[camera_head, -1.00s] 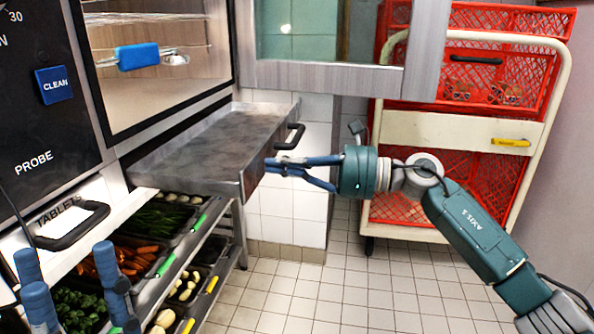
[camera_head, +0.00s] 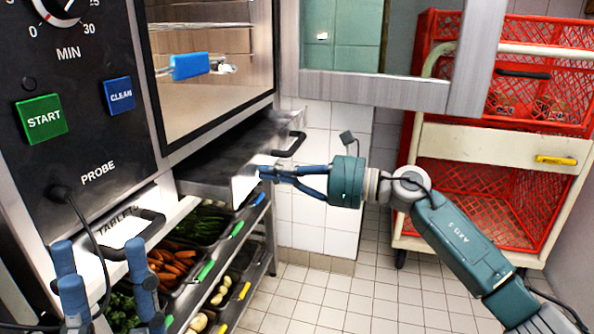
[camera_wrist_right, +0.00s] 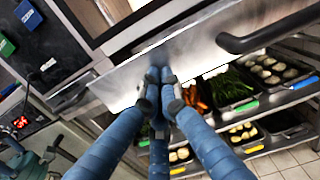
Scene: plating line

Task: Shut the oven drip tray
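The oven drip tray (camera_head: 228,160) is a grey metal drawer under the oven door opening, partly pulled out, with a dark handle (camera_head: 290,146) on its front. In the right wrist view its front panel (camera_wrist_right: 200,48) spans the upper middle and its handle (camera_wrist_right: 270,28) is at upper right. My right gripper (camera_head: 264,172) has its blue fingers together, the tips at the tray front to the near side of the handle, apparently touching it. It holds nothing I can see. My left gripper (camera_head: 104,262) is at the lower left, fingers spread and empty, in front of the tablets drawer.
The tablets drawer (camera_head: 118,229) with a dark handle sits below the control panel (camera_head: 70,110). A rack (camera_head: 263,215) of vegetable trays stands under the drip tray. The open oven door (camera_head: 400,92) juts out above. A cart with red crates (camera_head: 470,205) stands at right; tiled floor lies between.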

